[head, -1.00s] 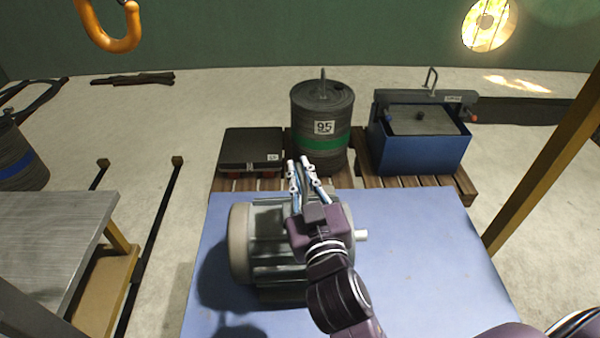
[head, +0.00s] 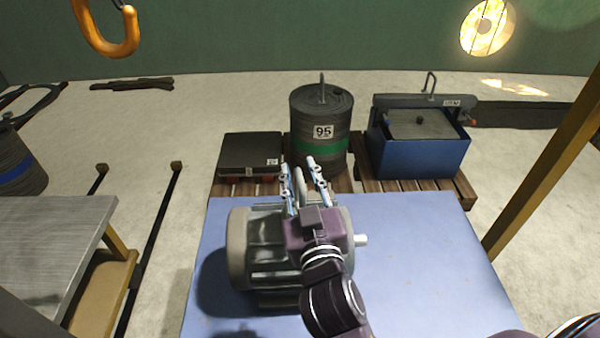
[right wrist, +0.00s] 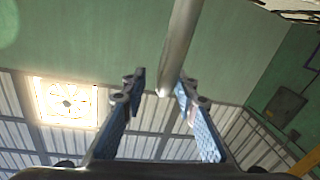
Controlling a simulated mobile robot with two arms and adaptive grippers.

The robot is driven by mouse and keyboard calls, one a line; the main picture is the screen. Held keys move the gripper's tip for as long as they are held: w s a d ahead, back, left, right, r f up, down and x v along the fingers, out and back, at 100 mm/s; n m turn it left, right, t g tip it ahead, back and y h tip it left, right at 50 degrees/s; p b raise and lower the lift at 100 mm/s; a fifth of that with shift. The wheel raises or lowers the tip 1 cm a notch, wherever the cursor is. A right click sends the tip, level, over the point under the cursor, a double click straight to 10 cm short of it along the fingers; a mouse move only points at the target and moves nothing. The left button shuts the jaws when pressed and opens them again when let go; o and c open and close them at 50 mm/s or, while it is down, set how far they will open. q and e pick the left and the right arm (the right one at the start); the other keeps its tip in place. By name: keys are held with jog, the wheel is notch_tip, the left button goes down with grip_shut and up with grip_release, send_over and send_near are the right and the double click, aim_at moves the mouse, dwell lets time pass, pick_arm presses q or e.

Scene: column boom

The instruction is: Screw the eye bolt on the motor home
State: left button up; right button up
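The grey motor (head: 265,250) lies on its side on the blue table, its shaft pointing right. The eye bolt (head: 299,180) shows as a pale ring, nearly edge-on, standing upright at the motor's top between the fingers of my right gripper (head: 299,167). My right gripper is open, with a finger on each side of the ring. In the right wrist view, a grey metal bar (right wrist: 178,45), apparently the eye bolt's ring, comes down between the spread fingertips (right wrist: 160,84). How far the bolt sits in the motor is hidden by my gripper. My left gripper is not in view.
The blue tabletop (head: 430,265) is clear right of the motor. An orange hook (head: 105,40) hangs upper left. A grey bench (head: 50,240) stands left.

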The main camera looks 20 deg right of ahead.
jog(key=shift+f, duration=0.15)
jog(key=shift+n+y+p, duration=0.35)
jog(key=shift+n+y, duration=0.15)
jog(key=shift+y, duration=0.2)
jog(key=shift+n+y, duration=0.6)
jog(key=shift+y, duration=0.3)
jog(key=shift+n+y+p, duration=0.4)
jog(key=shift+n+y, duration=0.7)
jog(key=shift+y, duration=0.8)
